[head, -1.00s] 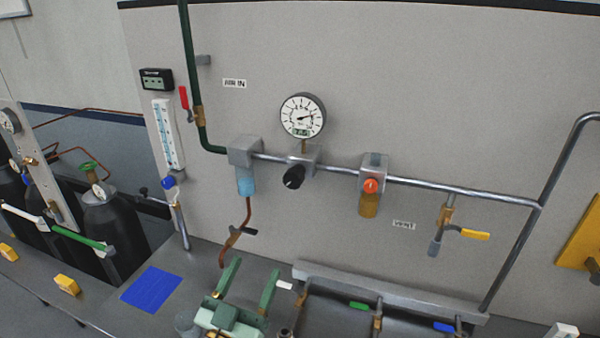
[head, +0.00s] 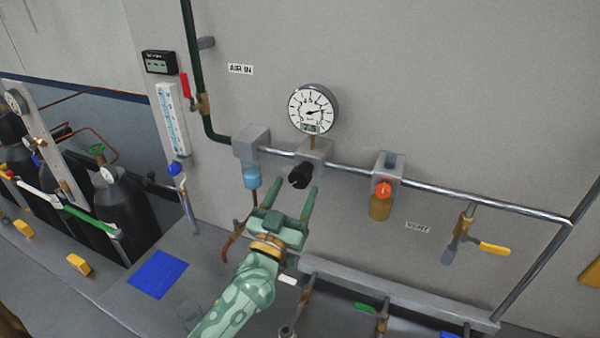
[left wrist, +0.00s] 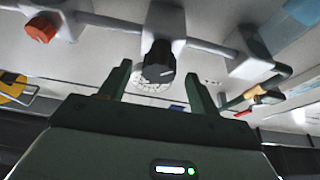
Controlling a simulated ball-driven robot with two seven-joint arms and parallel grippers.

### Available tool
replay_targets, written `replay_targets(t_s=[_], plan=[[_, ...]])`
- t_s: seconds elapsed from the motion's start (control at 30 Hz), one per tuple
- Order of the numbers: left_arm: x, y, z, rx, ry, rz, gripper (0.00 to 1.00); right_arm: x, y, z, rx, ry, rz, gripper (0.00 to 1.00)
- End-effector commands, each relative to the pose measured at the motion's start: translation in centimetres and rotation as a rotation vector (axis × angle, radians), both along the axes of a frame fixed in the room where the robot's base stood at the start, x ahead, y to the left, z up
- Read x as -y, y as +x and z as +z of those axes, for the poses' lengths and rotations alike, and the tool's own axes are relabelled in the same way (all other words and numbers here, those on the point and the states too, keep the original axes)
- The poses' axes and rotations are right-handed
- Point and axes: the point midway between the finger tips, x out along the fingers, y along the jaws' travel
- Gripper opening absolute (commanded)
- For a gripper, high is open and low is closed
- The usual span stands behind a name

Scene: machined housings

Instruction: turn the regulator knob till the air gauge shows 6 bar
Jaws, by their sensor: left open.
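The black regulator knob (head: 300,176) sits on a grey block on the wall pipe, below the round white air gauge (head: 313,109). The gauge needle points right and slightly up; its numbers are too small to read surely. My left gripper (head: 296,187) is open and empty, its two fingers pointing up at the knob from just below. In the left wrist view the knob (left wrist: 158,62) shows between and just beyond the open fingertips (left wrist: 157,74), and the gauge (left wrist: 148,85) is partly hidden behind it. I see no finger touching the knob. My right gripper is out of view.
A blue-bowled filter (head: 251,177) hangs left of the knob. An orange-topped unit (head: 383,190) with an amber bowl stands right, and a yellow-handled valve (head: 494,248) farther right. A red lever (head: 185,86) is on the green pipe. A blue mat (head: 158,275) lies on the bench.

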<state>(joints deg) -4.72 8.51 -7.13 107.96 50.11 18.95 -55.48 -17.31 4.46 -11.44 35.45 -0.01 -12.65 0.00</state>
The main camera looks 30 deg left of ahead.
Motion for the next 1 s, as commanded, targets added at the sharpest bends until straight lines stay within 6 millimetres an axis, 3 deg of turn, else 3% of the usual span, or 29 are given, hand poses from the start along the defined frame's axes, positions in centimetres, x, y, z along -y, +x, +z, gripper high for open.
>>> replay_targets(t_s=[0.2, 0.57, 0.6, 0.77, 1.0], plan=[[-0.2, 3.0, 1.3, 0.001, 0.0, 0.0, 0.62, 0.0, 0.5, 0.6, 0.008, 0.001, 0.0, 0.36], [-0.2, 3.7, 1.5, -0.001, 0.001, 0.0, 0.62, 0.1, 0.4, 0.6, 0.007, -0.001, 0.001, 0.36], [-0.2, 3.7, 1.5, -0.001, 0.001, 0.0, 0.59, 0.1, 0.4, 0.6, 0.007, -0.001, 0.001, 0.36], [-0.2, 3.7, 1.5, -0.001, 0.001, 0.0, 0.17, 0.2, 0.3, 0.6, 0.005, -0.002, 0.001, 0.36], [-0.2, 3.7, 1.5, 0.0, -0.01, 0.0, 0.18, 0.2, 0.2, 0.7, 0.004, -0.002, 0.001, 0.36]])
